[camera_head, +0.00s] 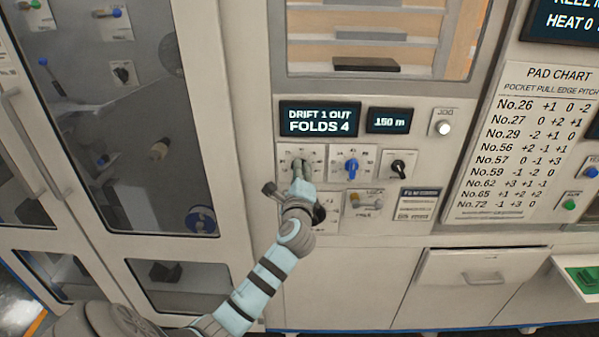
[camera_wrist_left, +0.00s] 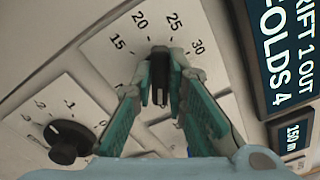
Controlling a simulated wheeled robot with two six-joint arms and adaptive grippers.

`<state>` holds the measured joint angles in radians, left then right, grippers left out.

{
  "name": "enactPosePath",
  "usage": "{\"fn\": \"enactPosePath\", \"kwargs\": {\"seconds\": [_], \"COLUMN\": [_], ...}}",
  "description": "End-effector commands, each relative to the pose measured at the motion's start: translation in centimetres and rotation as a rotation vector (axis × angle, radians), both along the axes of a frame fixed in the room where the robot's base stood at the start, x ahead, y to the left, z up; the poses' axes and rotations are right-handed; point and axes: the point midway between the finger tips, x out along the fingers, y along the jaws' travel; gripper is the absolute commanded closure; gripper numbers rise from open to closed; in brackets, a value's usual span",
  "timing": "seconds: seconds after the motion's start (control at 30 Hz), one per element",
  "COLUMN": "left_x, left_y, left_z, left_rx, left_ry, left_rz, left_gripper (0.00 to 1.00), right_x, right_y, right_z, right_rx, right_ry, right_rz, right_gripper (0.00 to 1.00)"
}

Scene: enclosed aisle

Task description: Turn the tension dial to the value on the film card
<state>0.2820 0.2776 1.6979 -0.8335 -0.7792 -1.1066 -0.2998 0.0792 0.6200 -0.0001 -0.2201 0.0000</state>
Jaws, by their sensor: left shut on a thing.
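A black dial knob (camera_wrist_left: 159,62) sits on a pale plate (camera_head: 288,153) whose scale reads 15, 20, 25 and 30 in the left wrist view. No name is readable on this plate. My left gripper (camera_head: 302,178) is at this dial, and in the left wrist view its two fingers (camera_wrist_left: 163,85) are shut on the knob from both sides. The fingers hide part of the knob, and I cannot tell its exact setting. The film card (camera_head: 417,204) is on the panel to the lower right; its small text is not readable. My right gripper is not in view.
A blue knob (camera_head: 351,167) and a black knob (camera_head: 398,168) are to the right. Another black knob (camera_wrist_left: 66,142) is on a plate marked -2, -1, 0. Displays above read FOLDS 4 (camera_head: 319,120) and 150 m (camera_head: 389,121). A lever switch (camera_head: 366,202) is below.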

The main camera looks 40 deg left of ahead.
Motion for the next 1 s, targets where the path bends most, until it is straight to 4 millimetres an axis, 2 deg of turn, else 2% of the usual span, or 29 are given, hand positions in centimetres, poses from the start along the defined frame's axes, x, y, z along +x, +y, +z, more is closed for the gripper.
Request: {"fn": "enactPosePath", "kwargs": {"seconds": [0.37, 1.0], "left_x": [0.0, 0.0], "left_y": [0.1, 0.1], "left_z": [-0.2, -0.7], "left_rx": [-0.133, -0.605], "left_ry": [-0.1, -0.457], "left_rz": [0.003, 0.003], "left_gripper": [1.0, 1.0], "right_x": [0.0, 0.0], "right_y": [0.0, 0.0], "right_z": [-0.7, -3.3], "right_rx": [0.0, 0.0], "right_ry": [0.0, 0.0], "right_rz": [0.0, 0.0], "right_gripper": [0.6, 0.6]}}
